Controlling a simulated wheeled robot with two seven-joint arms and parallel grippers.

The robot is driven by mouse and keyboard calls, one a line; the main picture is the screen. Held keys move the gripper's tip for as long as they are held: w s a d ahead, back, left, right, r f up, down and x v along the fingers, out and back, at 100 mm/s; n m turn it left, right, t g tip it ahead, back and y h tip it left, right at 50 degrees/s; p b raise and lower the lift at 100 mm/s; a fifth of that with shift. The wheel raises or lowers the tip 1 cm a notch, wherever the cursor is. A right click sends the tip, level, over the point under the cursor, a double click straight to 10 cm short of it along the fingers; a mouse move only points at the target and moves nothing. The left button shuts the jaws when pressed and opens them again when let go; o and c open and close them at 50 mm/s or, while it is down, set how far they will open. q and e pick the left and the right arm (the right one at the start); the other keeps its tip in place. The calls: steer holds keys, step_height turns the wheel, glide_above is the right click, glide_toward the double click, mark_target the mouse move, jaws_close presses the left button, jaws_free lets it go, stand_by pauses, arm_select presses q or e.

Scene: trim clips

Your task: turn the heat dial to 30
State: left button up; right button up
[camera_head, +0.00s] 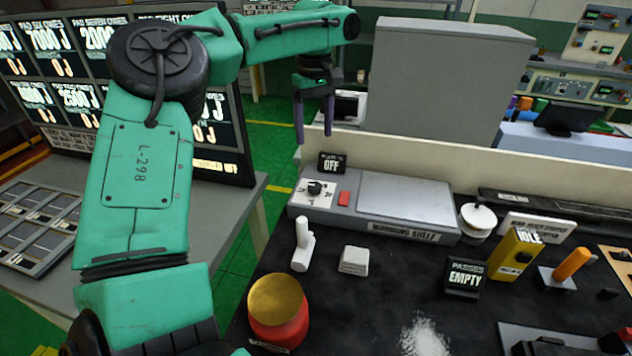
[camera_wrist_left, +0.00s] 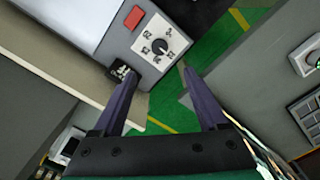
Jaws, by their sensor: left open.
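The heat dial (camera_head: 315,188) is a small black knob on a white marked plate at the left end of the grey warming shelf (camera_head: 405,192). In the left wrist view the dial (camera_wrist_left: 159,46) sits ahead of the fingers, its marks too small to read surely. A small black display (camera_head: 332,163) behind it reads OFF. My left gripper (camera_head: 314,118) is open and empty, pointing down above and behind the dial, apart from it. Its two purple fingers also show in the left wrist view (camera_wrist_left: 155,92). My right gripper is not in view.
A red button (camera_head: 344,198) is right of the dial. A beige ledge (camera_head: 400,157) runs behind the shelf.

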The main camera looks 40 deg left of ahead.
mark_target(315, 185)
arm_select(q)
step_height(315, 185, down, 16)
steer(key=shift+r, duration=0.25)
jaws_close()
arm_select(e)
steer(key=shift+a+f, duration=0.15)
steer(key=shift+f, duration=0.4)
